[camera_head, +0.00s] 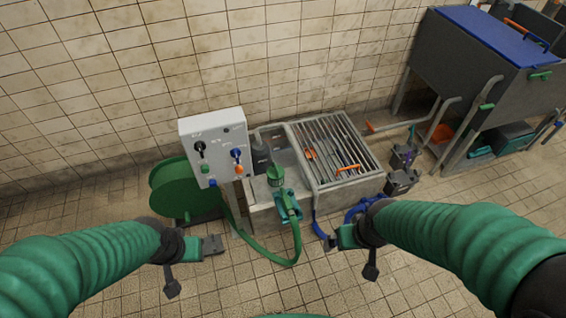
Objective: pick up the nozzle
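The nozzle (289,207) appears to be the green hand piece at the front edge of the sink unit. A green hose (277,259) hangs from it in a loop toward the floor. My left gripper (194,266) is left of the hose and nearer to me, with its fingers spread and nothing between them. My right gripper (352,258) is to the right of the nozzle and nearer to me, also with spread fingers and empty. Neither gripper appears to touch the nozzle.
A white control box (216,147) with knobs and a green hose reel (172,187) stand left of the nozzle. A metal grate (335,150) with orange-handled tools lies behind it. A blue hose (319,229) is near my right gripper. Dark containers (402,181) stand right. Front floor is mostly clear.

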